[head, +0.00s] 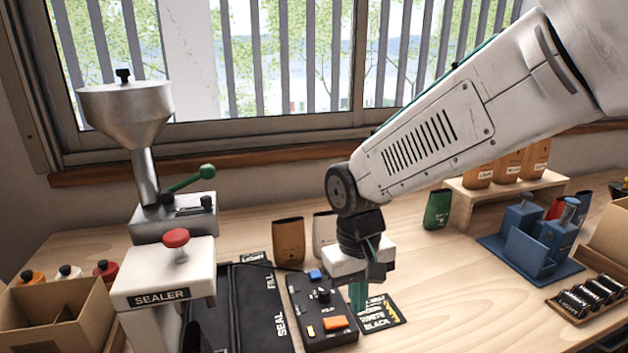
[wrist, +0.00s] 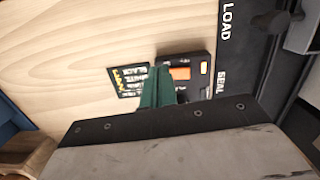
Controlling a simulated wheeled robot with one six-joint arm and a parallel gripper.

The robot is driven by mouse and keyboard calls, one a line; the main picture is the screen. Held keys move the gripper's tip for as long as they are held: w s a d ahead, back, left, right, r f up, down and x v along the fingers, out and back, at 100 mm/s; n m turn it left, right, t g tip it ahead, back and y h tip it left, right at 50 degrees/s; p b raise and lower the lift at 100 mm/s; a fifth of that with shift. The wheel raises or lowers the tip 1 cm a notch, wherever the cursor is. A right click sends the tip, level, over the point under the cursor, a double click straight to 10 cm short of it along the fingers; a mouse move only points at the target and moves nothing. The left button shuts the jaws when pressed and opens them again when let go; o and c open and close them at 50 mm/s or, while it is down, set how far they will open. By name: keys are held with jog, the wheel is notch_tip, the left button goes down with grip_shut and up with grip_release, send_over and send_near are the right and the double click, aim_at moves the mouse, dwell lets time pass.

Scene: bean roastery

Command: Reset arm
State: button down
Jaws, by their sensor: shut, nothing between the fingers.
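My gripper (head: 358,294) points down over the table, its green fingers shut with nothing between them. In the head view it hangs just right of the black control box (head: 312,325) and in front of part of a dark label card (head: 382,314). In the wrist view the green fingers (wrist: 157,88) overlap the near edge of the control box (wrist: 199,72), beside the card (wrist: 127,79). I cannot tell how high the fingertips are above the table. My white arm reaches in from the upper right.
The sealer (head: 163,285) and a steel hopper (head: 127,108) stand at the left, beside a black mat (head: 255,305). Brown (head: 289,241) and green (head: 437,209) bags stand behind. A blue fixture (head: 530,245) and a tray of dark cylinders (head: 590,297) lie right. Bare table (head: 455,275) lies between.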

jog(key=s+d+r+m+t, duration=0.1)
jog(key=s+d+r+m, duration=0.1)
jog(key=s+d+r, duration=0.3)
jog(key=s+d+r+m+t, duration=0.1)
jog(key=s+d+r, duration=0.4)
jog(key=s+d, duration=0.6)
jog(key=d+m, duration=0.1)
jog(key=d, duration=0.1)
jog(key=shift+d+y, duration=0.3)
